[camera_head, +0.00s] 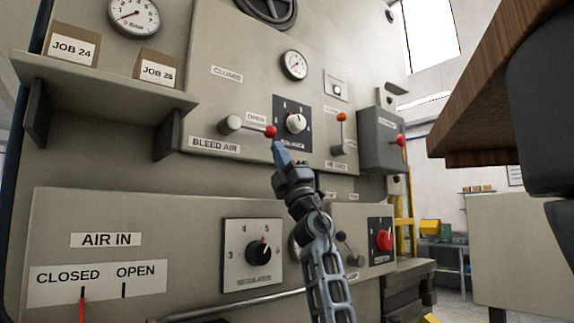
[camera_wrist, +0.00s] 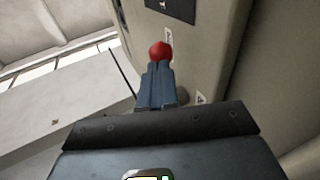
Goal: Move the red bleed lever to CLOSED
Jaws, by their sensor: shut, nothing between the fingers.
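The bleed lever, with a grey hub and a red ball knob (camera_head: 270,131), sits on the beige panel above the BLEED AIR label (camera_head: 214,146). Its arm points right, just below the OPEN label (camera_head: 256,118). The CLOSED label (camera_head: 227,74) is above the hub. My gripper (camera_head: 279,148) is shut and empty, its tips just below and right of the red knob. In the wrist view the red knob (camera_wrist: 160,50) shows just beyond the shut fingertips (camera_wrist: 160,68). I cannot tell whether they touch; the lever's arm is mostly hidden there.
A dial switch (camera_head: 295,124) is right of the knob, with an orange-tipped lever (camera_head: 341,118) and a grey box (camera_head: 382,140) beyond. A shelf (camera_head: 100,85) with two boxes juts out at left. A wooden top (camera_head: 490,110) overhangs at right.

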